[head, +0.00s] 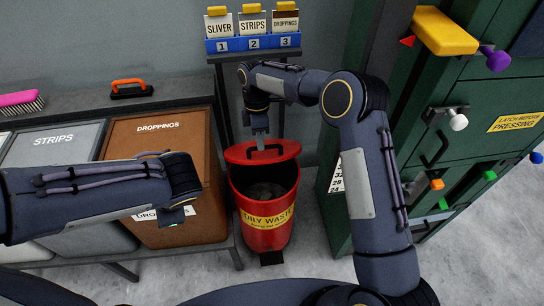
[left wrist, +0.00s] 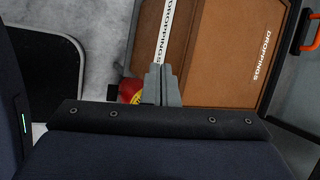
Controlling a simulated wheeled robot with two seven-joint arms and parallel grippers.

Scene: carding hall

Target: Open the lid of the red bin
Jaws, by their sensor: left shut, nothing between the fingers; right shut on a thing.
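The red bin (head: 264,238) stands on the floor with a yellow OILY WASTE label. Its red lid (head: 288,149) is raised and tilted at the back, so the dark inside with greyish contents shows. My right gripper (head: 261,146) reaches down from above and is shut on the lid's dark handle, whose grip point is partly hidden. My left gripper (head: 180,208) is left of the bin, in front of the brown droppings container, shut and empty. Its closed fingers show in the left wrist view (left wrist: 162,84), with a bit of the red bin (left wrist: 129,88) behind them.
The brown DROPPINGS container (head: 158,135) and grey STRIPS container (head: 55,145) stand left of the bin. A blue rack (head: 253,43) of numbered cards stands behind. A green cabinet (head: 475,105) with coloured knobs is close on the right. A black pedal (head: 272,258) shows at the bin's foot.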

